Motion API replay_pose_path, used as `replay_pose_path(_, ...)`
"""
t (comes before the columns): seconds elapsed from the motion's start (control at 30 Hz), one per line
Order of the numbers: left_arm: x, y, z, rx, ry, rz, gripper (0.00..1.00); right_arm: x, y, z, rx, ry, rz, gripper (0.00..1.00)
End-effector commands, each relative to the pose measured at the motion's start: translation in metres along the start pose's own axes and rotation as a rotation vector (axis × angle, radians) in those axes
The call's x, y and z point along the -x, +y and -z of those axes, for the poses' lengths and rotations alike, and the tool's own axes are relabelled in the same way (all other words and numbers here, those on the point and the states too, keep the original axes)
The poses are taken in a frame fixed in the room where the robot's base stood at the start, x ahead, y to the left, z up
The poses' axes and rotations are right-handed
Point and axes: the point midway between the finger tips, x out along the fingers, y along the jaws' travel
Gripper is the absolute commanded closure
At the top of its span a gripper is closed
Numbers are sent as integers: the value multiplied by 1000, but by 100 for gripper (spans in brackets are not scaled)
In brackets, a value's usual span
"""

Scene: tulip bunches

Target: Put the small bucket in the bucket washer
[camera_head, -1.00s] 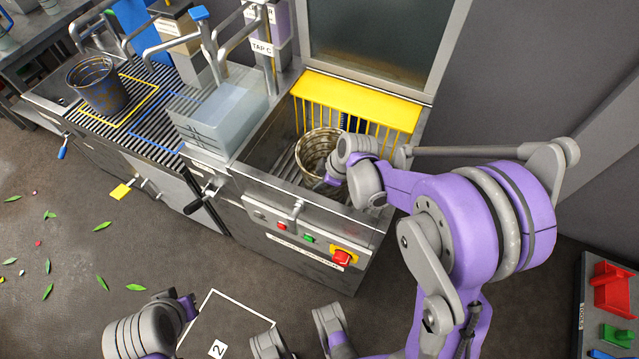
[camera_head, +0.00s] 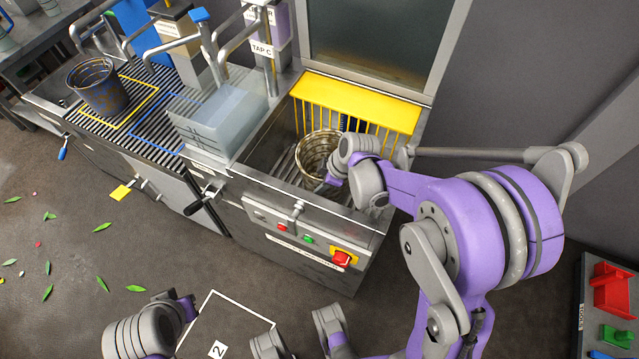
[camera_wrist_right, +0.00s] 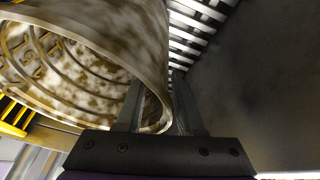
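The small bucket (camera_head: 310,163), brown and mottled with dirt, is inside the steel basin of the bucket washer (camera_head: 262,176), in front of its yellow guard. My right gripper (camera_head: 326,184) is at the bucket's near right side. In the right wrist view, the bucket (camera_wrist_right: 85,65) fills the upper left, and its rim passes between the two fingers (camera_wrist_right: 160,105); one finger is inside, one outside. The fingers look shut on the wall. Whether the bucket touches the basin floor is hidden. My left gripper (camera_head: 188,308) is low at the left, away from the washer; its fingers are unclear.
A dark, rusty bucket (camera_head: 98,92) stands in a yellow outline on the striped grate. A clear raised box (camera_head: 213,122) and taps are left of the basin. Buttons and a red switch (camera_head: 342,258) are on the front panel. A window (camera_head: 372,40) is behind.

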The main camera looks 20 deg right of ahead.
Motion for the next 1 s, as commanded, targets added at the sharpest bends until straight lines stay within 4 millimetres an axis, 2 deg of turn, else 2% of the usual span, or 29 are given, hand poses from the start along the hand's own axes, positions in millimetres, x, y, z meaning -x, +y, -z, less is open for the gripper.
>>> replay_pose_path(0.3, 15, 0, 8, 0, 5, 0, 100, 70, 0, 0, -2, 0, -2, 63)
replay_pose_path(0.5, 20, 0, 10, 0, 7, 0, 100, 100, 0, 0, -1, 0, -1, 63)
replay_pose_path(0.7, 21, 0, 11, 0, 8, 0, 100, 110, 0, 0, 0, 0, -1, 63)
replay_pose_path(1.0, 21, 0, 11, 0, 7, 0, 100, 110, 0, 0, 0, 0, 0, 63)
